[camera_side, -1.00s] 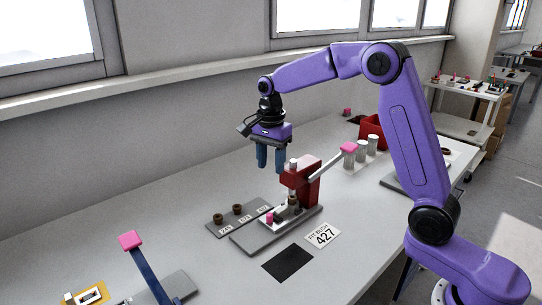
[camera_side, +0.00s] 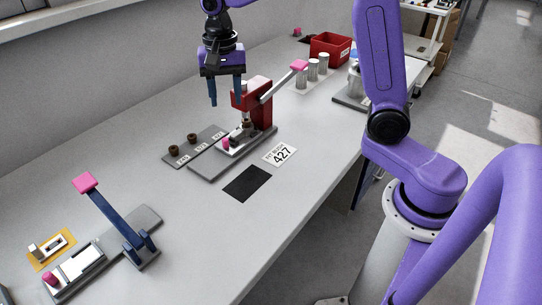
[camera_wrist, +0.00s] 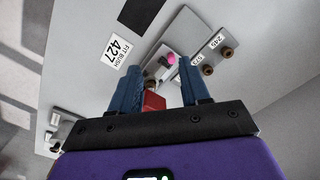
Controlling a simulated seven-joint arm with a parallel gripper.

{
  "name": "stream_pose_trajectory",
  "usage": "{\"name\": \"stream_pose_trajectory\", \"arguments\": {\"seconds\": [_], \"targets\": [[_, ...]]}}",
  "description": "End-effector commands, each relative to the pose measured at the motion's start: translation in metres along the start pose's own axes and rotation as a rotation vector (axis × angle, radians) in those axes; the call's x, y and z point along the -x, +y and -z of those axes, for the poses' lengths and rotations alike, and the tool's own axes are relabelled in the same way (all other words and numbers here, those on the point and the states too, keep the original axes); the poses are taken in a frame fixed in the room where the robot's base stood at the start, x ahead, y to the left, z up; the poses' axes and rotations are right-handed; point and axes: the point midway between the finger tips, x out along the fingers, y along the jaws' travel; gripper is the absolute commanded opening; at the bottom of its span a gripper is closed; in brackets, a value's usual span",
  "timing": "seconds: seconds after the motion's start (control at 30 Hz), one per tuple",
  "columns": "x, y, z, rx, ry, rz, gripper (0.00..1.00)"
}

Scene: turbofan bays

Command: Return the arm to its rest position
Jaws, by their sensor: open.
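My arm reaches over the bench from the right. My gripper (camera_side: 225,101) hangs with its two blue fingers pointing down, behind and left of the red press (camera_side: 257,101) in the side view. The fingers are apart with nothing seen between them. In the wrist view my gripper (camera_wrist: 158,70) shows both fingers spread, with the press's red top (camera_wrist: 153,101) below and between them. I cannot tell the exact height of the fingertips above the press.
A card marked 427 (camera_side: 280,154) and a black mat (camera_side: 247,184) lie in front. A pink-tipped lever fixture (camera_side: 110,214) stands front left. A red bin (camera_side: 330,47) and grey cylinders (camera_side: 313,70) stand behind.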

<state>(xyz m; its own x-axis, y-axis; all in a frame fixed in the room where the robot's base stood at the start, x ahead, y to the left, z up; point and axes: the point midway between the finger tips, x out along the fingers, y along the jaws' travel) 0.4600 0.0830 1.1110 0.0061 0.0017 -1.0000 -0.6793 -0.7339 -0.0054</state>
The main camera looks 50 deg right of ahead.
Motion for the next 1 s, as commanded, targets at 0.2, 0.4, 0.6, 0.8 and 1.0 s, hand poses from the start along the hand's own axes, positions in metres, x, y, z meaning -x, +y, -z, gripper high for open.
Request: {"name": "stream_pose_trajectory", "arguments": {"seconds": [0.2, 0.4, 0.6, 0.8, 1.0], "targets": [[-0.001, 0.029, -0.055, 0.384, 0.002, 0.007, 0.46], [-0.005, 0.066, -0.101, 0.736, 0.003, 0.011, 0.46], [-0.013, 0.112, -0.140, 1.089, 0.005, 0.016, 0.46], [-0.023, 0.163, -0.171, 1.439, 0.009, 0.023, 0.46], [-0.033, 0.205, -0.190, 1.718, 0.011, 0.026, 0.46]]}}
